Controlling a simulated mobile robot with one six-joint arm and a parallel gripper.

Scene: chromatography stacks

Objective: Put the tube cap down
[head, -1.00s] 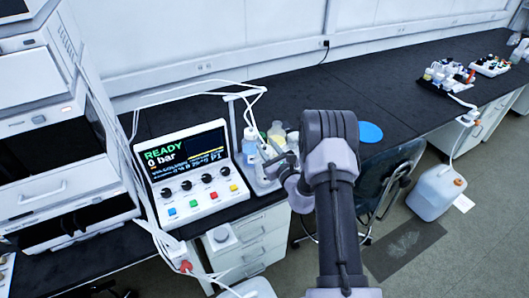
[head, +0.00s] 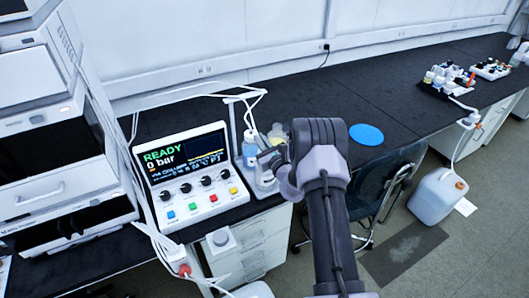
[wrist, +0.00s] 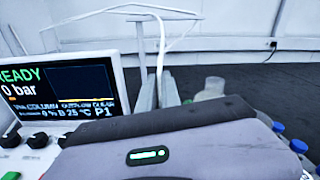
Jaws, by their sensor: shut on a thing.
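My gripper (head: 268,153) is over the black bench, just right of the control box with the lit screen and beside a few bottles. In the wrist view its two grey fingers (wrist: 158,92) stand close together beyond the gripper's wide body. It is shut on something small. The tube cap itself cannot be made out; the gripper's body and arm hide it in both views.
The control box (head: 190,180) reads READY, 0 bar. A blue disc (head: 366,135) lies on the bench (head: 330,90), with clear room behind. Blue-capped bottles (wrist: 298,146) show at right.

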